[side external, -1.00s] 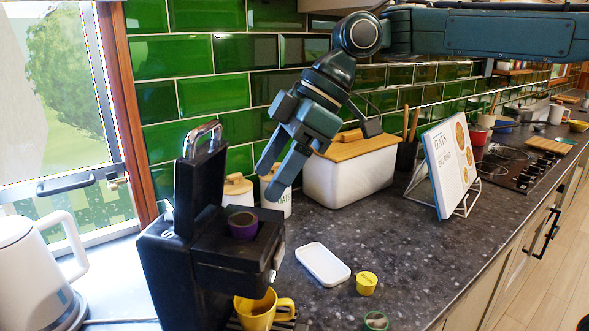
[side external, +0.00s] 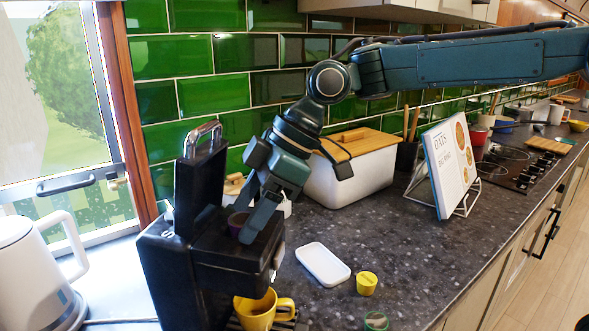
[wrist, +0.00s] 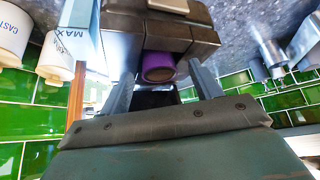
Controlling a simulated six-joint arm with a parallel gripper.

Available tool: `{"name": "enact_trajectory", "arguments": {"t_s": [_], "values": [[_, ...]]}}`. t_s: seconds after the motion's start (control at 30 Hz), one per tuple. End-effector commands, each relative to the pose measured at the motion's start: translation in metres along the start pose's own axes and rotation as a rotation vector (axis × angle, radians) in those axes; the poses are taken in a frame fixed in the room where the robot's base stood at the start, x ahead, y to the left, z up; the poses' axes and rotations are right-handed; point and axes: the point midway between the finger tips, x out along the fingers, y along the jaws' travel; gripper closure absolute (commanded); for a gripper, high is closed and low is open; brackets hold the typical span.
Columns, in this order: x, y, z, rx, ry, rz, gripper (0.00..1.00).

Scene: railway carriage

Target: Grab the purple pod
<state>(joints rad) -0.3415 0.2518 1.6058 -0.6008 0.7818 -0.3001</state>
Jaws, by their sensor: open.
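The purple pod (side external: 238,222) sits in the top of the black coffee machine (side external: 185,262), whose lid stands raised. In the side view one finger of my gripper (side external: 243,222) partly hides the pod. In the wrist view the purple pod (wrist: 158,67) shows its dark round end. My gripper (wrist: 160,85) is open there, with one finger on each side of the pod. I cannot tell whether the fingers touch it.
A yellow mug (side external: 258,311) stands under the machine's spout. A white tray (side external: 323,264), a yellow pod (side external: 366,283) and a green pod (side external: 376,321) lie to the right. A white bin (side external: 350,180) stands behind, and a white kettle (side external: 35,270) is at the left.

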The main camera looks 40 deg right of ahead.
Motion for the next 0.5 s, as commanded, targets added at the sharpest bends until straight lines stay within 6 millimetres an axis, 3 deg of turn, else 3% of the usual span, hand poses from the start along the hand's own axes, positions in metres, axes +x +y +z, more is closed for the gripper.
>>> {"name": "enact_trajectory", "arguments": {"t_s": [0.5], "values": [[0.0072, -0.0008, 0.0018, 0.002, -0.006, -0.004, 0.36]]}}
